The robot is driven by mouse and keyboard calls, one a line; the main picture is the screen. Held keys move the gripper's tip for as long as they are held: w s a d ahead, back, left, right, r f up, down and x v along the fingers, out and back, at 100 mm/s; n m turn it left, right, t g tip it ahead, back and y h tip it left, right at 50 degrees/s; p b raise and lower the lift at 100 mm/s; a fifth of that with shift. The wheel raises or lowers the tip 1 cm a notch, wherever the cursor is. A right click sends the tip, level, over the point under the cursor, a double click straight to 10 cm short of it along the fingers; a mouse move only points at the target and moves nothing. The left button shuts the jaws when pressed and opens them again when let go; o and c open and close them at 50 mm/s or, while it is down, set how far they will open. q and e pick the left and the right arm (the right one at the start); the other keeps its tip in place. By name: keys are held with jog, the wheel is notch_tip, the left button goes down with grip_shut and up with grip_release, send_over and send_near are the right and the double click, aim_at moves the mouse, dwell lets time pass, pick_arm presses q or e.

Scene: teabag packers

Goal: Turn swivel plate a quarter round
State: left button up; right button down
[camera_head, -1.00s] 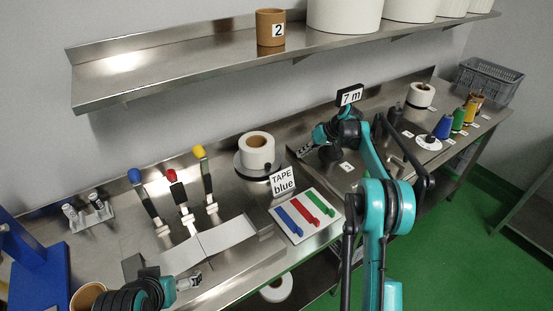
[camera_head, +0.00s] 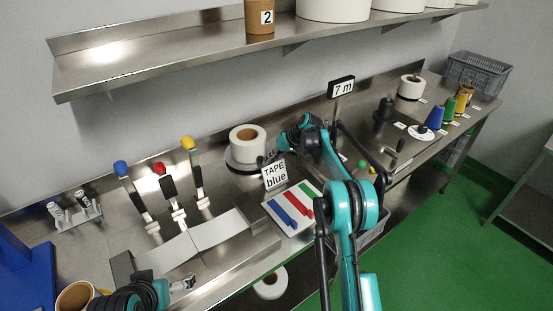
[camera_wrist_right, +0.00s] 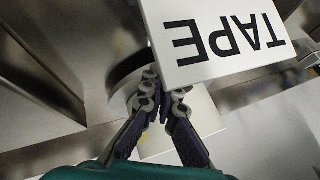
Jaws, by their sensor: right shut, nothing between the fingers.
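A white tape roll (camera_head: 248,141) stands on a round dark plate (camera_head: 235,165), which looks like the swivel plate, at the back of the bench. In the right wrist view the right gripper (camera_wrist_right: 163,92) is shut and empty, beside a dark curved edge and just under the sign (camera_wrist_right: 222,38). I cannot tell whether it touches the plate. My left gripper (camera_head: 186,283) is low at the left, away from the plate; its fingers are too small to read.
Levers with blue, red and yellow knobs (camera_head: 188,143) stand left of the plate. A white board with blue, red and green bars (camera_head: 296,207) lies in front of the sign. A "7 m" sign (camera_head: 341,87) stands farther right. A steel shelf (camera_head: 150,70) hangs above.

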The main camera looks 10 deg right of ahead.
aim_at(229, 163)
jog(key=shift+s+a+m+t+h, duration=0.35)
jog(key=shift+a+m, duration=0.15)
jog(key=shift+m, duration=0.1)
dwell(0.6)
